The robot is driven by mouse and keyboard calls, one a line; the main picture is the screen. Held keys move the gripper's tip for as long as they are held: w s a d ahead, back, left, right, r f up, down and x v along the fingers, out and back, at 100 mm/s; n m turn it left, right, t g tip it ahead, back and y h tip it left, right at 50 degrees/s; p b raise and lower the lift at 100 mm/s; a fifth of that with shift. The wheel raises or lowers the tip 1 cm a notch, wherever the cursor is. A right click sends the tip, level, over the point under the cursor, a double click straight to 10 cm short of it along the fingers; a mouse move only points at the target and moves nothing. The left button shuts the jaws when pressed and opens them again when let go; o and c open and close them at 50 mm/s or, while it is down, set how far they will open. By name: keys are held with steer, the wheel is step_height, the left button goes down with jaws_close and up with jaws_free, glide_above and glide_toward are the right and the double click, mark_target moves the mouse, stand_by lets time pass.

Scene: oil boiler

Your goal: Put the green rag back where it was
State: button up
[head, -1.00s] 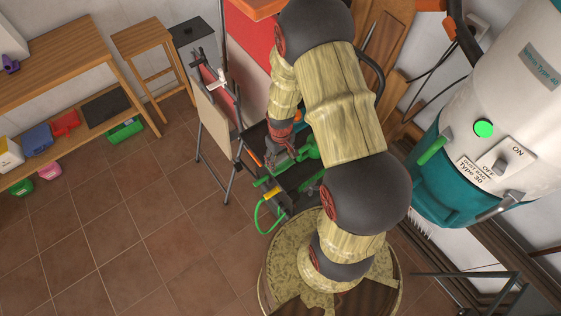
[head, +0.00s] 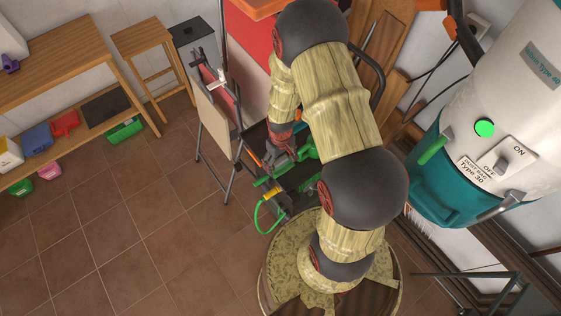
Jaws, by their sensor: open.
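My gripper (head: 272,160) hangs over a dark tray-like cart (head: 300,179) in the middle of the view and is open. Its fingertips are small and partly lost among the items below. Green items (head: 307,150) lie close to the right of the gripper, and a green loop (head: 260,214) hangs at the cart's lower left. I cannot tell whether any of these green shapes is the green rag. My arm hides much of the cart's right side.
A folding easel-like stand (head: 213,112) is close to the left of the cart. A wooden workbench (head: 62,52) and stool (head: 143,45) are further left. A large white and teal tank (head: 440,180) stands at right. The tiled floor (head: 130,220) at lower left is clear.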

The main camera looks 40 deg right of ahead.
step_height(320, 180, up, 12)
steer(key=p, duration=0.1)
step_height(320, 180, up, 10)
steer(key=t, duration=0.1)
glide_above(280, 161)
steer(key=w+a, duration=0.1)
steer(key=a, duration=0.1)
steer(key=s+a+r+t, duration=0.2)
steer(key=a+r, duration=0.2)
steer(key=r, duration=0.6)
steer(key=s+a+r+t, duration=0.1)
steer(key=s+a+r, duration=0.2)
steer(key=s+r, duration=0.2)
steer(key=s+a+r+t, duration=0.1)
steer(key=s+a+r, duration=0.2)
steer(key=s+r, duration=0.3)
step_height(280, 161, up, 3)
steer(key=shift+s+t, duration=0.2)
steer(key=shift+t, duration=0.1)
steer(key=shift+f, duration=0.1)
